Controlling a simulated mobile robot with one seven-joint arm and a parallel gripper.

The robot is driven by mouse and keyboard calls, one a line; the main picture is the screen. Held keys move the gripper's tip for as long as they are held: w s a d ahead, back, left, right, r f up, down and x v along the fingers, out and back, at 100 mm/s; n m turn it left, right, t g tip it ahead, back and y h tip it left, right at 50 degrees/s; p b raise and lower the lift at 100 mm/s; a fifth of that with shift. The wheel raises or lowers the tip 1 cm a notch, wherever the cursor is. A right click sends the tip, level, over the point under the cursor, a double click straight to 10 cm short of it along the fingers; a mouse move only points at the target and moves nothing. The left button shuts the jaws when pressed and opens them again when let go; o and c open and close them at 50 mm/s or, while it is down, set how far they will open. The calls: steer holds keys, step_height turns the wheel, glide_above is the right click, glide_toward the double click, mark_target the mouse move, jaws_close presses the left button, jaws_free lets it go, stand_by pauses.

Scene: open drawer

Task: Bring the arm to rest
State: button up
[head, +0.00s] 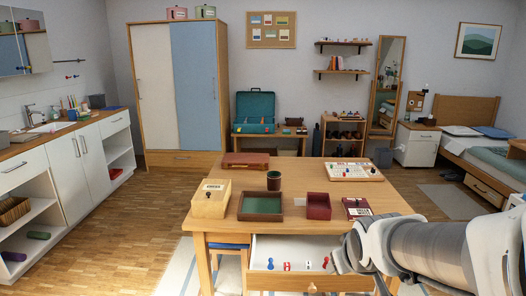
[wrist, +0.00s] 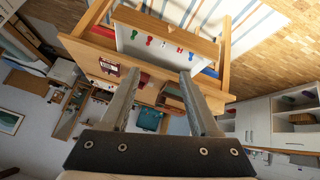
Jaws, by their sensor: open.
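My gripper (wrist: 158,76) is open in the wrist view, its two fingers apart with nothing between them. In the head view my arm reaches in from the lower right, over the right front part of the wooden table (head: 290,178); the fingers cannot be made out clearly there. The table's white-lined drawer (head: 290,245) stands open at the front. The drawer (wrist: 168,48) also shows in the wrist view, beyond the fingertips. My arm hides the drawer's right end in the head view.
On the table stand a light wooden box (head: 211,199), a green-lined tray (head: 261,205), a dark cup (head: 274,180), a red open box (head: 318,206), a dark red book (head: 357,208) and a white board with pieces (head: 353,172). Floor is free at the left.

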steer(key=s+a+r+m+g, duration=0.1)
steer(key=s+r, duration=0.2)
steer(key=s, duration=0.5)
steer(key=s+a+r+m+g, duration=0.1)
steer(key=s+a+r, duration=0.1)
steer(key=s, duration=0.5)
step_height(320, 180, up, 13)
steer(key=y+p, duration=0.1)
steer(key=p, duration=1.1)
steer(key=shift+s+d+f+p, duration=0.2)
steer(key=shift+s+p, duration=0.15)
steer(key=shift+s, duration=0.05)
steer(key=shift+d+m, duration=0.15)
steer(key=shift+m, duration=0.15)
